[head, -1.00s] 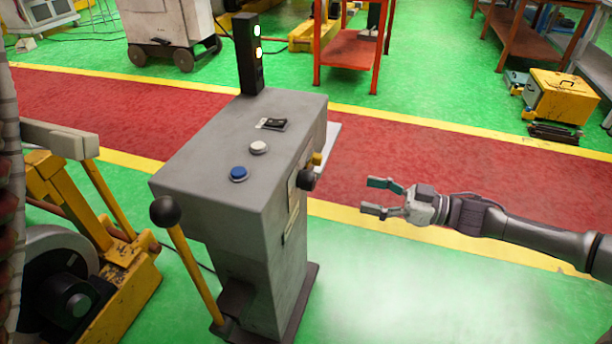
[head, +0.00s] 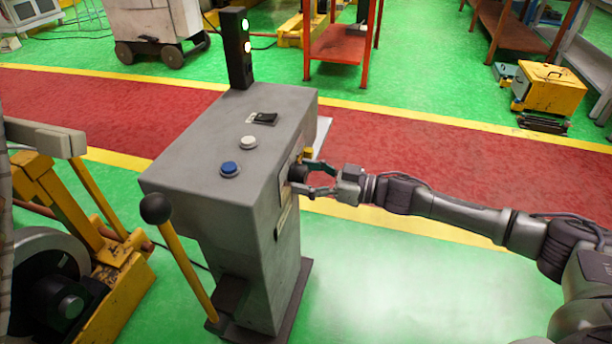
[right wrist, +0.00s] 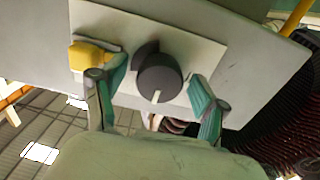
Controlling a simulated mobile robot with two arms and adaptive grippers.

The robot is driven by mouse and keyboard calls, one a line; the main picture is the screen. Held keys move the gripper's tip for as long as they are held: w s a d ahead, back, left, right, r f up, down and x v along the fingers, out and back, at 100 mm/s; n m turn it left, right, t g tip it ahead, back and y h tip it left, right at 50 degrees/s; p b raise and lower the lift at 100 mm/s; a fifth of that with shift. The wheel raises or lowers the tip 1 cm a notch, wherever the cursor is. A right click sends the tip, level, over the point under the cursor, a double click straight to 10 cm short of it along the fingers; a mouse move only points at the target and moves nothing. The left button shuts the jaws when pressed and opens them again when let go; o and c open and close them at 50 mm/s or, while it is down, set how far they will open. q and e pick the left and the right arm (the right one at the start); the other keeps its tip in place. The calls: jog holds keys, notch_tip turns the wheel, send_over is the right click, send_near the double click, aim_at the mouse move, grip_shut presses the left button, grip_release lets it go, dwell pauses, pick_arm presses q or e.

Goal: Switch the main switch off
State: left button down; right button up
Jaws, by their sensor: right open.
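The main switch, a black rotary knob (right wrist: 161,79) with a white mark, sits on a pale plate on the side of the grey control cabinet (head: 200,200). In the head view the knob (head: 297,173) is on the cabinet's right face. My right gripper (head: 312,179) is open, with its fingers at the knob. In the right wrist view its green-tipped fingers (right wrist: 160,92) stand on either side of the knob, with visible gaps. The knob's mark points down in that view. My left gripper is not in view.
A yellow part (right wrist: 92,55) sits beside the knob, close to one finger. The cabinet top carries a blue button (head: 230,169), a white button (head: 249,143) and a black rocker switch (head: 265,118). A black-knobbed lever (head: 155,208) stands at its front left.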

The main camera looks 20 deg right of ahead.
jog(key=c, duration=1.2)
jog(key=shift+o, duration=0.2)
